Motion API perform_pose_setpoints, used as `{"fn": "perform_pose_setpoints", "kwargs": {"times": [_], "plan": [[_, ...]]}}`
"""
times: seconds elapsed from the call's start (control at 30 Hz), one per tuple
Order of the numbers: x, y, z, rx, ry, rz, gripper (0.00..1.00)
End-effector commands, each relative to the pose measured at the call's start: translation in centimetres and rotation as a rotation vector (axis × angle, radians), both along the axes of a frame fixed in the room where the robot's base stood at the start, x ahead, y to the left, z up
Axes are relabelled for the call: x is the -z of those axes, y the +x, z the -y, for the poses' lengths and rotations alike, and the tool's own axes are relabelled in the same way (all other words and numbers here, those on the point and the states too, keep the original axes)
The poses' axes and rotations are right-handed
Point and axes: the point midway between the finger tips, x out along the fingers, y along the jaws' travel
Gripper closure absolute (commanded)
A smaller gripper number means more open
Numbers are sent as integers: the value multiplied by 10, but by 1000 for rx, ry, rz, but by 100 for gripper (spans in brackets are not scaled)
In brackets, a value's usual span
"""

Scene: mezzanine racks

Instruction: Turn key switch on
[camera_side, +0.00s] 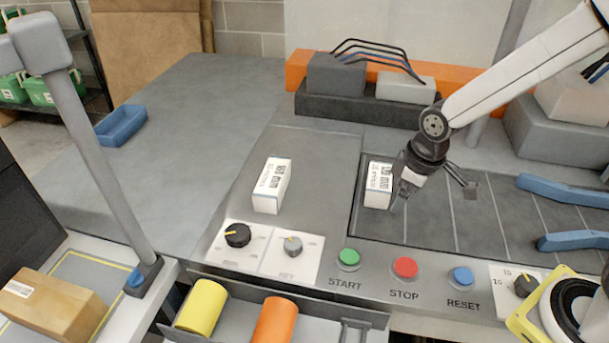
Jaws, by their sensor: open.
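My gripper (399,202) is open, pointing down, to the right of the grey knob and farther back. It is beside a small white box (378,186) and partly overlaps it in this view; I cannot tell whether they touch.
Green START (348,258), red STOP (405,268) and blue RESET (461,276) buttons line the panel's front. A white box (271,186) stands behind the knobs. Yellow (202,307) and orange (275,320) cylinders lie in front. The grey table at left is mostly clear.

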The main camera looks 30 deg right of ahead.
Motion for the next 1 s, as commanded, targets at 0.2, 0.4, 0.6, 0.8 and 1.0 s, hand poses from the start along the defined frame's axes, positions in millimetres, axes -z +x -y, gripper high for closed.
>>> {"fn": "perform_pose_setpoints", "kwargs": {"times": [0.2,0.4,0.6,0.8,1.0], "plan": [[10,43,-54,-426,-58,-36,7],[24,72,-108,-818,-105,-64,7],[40,87,-159,-1163,-140,-84,7],[49,92,-187,-1349,-155,-96,7],[50,92,-191,-1383,-158,-95,7]]}}
